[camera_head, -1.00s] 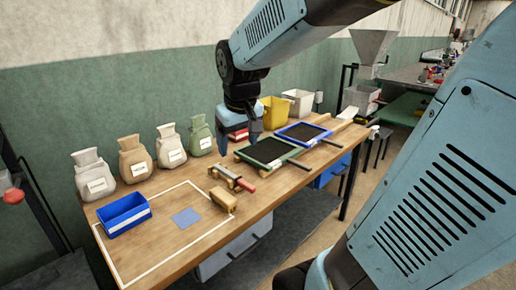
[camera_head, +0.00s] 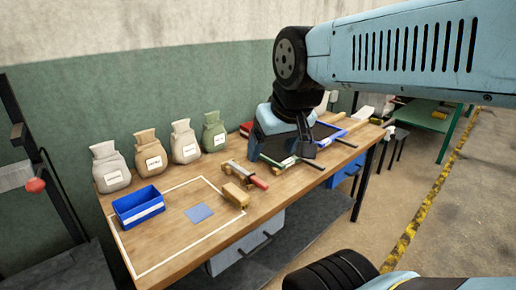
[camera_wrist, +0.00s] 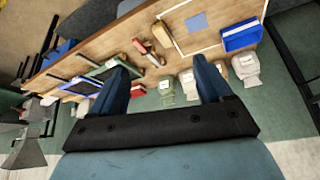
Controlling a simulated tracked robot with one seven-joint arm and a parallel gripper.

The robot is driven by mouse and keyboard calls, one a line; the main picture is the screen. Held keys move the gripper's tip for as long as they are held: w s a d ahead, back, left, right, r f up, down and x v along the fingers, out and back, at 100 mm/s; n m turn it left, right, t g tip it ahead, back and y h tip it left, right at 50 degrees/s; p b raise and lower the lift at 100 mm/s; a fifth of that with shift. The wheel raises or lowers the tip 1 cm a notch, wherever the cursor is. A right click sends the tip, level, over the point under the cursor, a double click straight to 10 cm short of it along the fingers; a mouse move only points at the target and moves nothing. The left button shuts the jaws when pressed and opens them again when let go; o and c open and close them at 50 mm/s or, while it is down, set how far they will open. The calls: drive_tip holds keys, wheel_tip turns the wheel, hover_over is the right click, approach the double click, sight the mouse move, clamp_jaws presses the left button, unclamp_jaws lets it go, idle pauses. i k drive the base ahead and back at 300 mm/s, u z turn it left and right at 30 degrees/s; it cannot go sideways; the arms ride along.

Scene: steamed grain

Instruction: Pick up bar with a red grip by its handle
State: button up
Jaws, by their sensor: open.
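The bar with a red grip lies on the wooden bench; its red grip (camera_head: 258,182) points toward the front right in the head view. In the wrist view its red grip (camera_wrist: 139,45) shows beyond and between my fingers. My gripper (camera_head: 281,150) is open and empty, above the bench and to the right of the bar in the head view. Its two blue fingers are spread wide in the wrist view (camera_wrist: 159,66), well apart from the bar.
A wooden block (camera_head: 237,196) lies close beside the bar. A blue bin (camera_head: 138,208), a blue square (camera_head: 199,213) and several sacks (camera_head: 153,156) are to the left. Framed trays, including a blue-rimmed one (camera_head: 331,132), lie partly behind my gripper.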

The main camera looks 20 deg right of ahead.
sight(250, 177)
drive_tip(key=z, duration=0.7)
drive_tip(key=k, duration=1.2)
drive_tip(key=u, duration=0.65)
drive_tip(key=i, duration=1)
